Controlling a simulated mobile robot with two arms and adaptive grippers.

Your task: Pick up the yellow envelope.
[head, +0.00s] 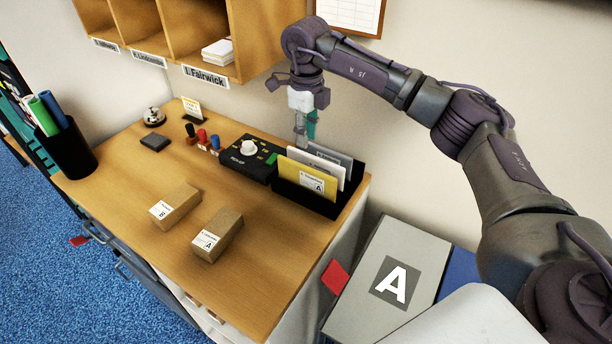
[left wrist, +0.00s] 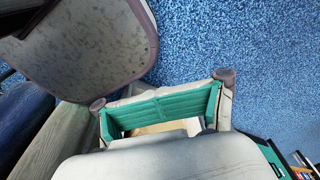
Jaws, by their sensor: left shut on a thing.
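The yellow envelope (head: 290,171) stands in the front slot of a black rack (head: 305,199) on the desk. It has a white label with an A. My right gripper (head: 306,127) points down over the back of the rack, behind the yellow envelope and apart from it. Its fingers are seen small and edge-on, so I cannot tell how far they are open. My left gripper (left wrist: 162,98) shows in the left wrist view, shut on a tan thing (left wrist: 158,127), mostly hidden between the teal pads. The left gripper is not in the head view.
A white envelope (head: 313,160) and a grey one (head: 330,153) stand behind the yellow one. A black pick-up box (head: 250,157) adjoins the rack. Two cartons (head: 175,205) (head: 218,236) lie on the desk. A grey box marked A (head: 385,270) stands at right.

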